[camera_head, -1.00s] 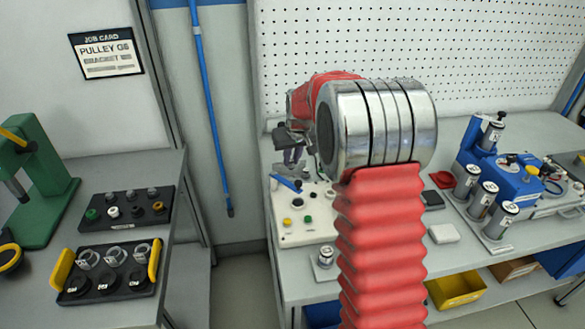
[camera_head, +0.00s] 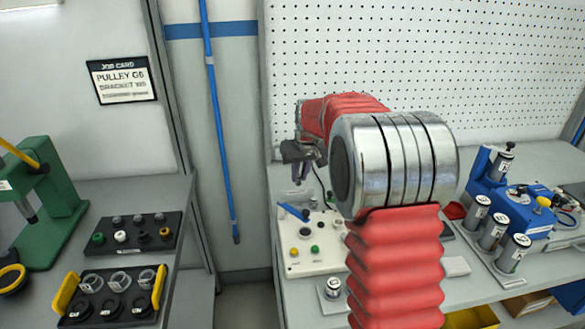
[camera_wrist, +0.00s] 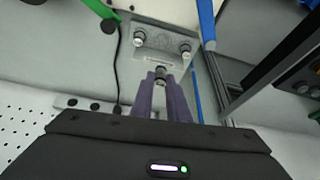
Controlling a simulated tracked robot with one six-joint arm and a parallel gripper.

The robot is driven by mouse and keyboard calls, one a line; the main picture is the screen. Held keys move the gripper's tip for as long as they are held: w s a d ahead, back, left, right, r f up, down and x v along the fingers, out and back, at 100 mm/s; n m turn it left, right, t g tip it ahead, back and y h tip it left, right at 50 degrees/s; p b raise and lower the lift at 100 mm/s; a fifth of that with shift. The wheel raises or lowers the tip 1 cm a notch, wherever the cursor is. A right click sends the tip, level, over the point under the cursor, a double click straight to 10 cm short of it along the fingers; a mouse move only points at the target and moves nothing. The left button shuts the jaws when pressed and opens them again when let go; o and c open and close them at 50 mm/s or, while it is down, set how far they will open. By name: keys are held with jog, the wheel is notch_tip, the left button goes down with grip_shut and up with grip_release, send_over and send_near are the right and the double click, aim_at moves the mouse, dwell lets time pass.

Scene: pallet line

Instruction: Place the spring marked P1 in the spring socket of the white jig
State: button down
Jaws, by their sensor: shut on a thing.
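My gripper (camera_head: 301,174) is above the back of the white jig (camera_head: 329,261) in the head view. In the wrist view its two purple fingers (camera_wrist: 161,84) are closed on a small dark, metallic piece (camera_wrist: 161,74), seemingly the spring. Its P1 mark cannot be read. The held piece appears apart from the surface below. Beyond the fingertips, the wrist view shows a pale plate (camera_wrist: 160,48) with two round metal fittings and a small label. I cannot tell which spot is the spring socket. My red arm hides the jig's right part in the head view.
A blue bar (camera_head: 293,211) lies at the jig's back left. A small holder (camera_head: 333,289) stands in front of it. A blue fixture (camera_head: 520,205) with several labelled cylinders is at the right. Black trays (camera_head: 124,233) with parts lie on the left bench, across a gap.

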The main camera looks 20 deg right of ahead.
jog(key=shift+s+m, duration=0.1)
jog(key=shift+m, duration=0.3)
jog(key=s+a+r+m, duration=0.1)
jog(key=a, duration=0.1)
jog(key=s+a+r+m+h, duration=0.1)
jog(key=a, duration=0.1)
jog(key=s+a+r+m, duration=0.1)
jog(key=a, duration=0.1)
jog(key=shift+s+a, duration=0.15)
jog(key=shift+s, duration=0.2)
jog(key=a+r+n, duration=0.1)
jog(key=a+r, duration=0.2)
jog(key=a, duration=0.4)
jog(key=shift+s+a, duration=0.2)
jog(key=shift+s, duration=0.25)
jog(key=shift+r, duration=0.1)
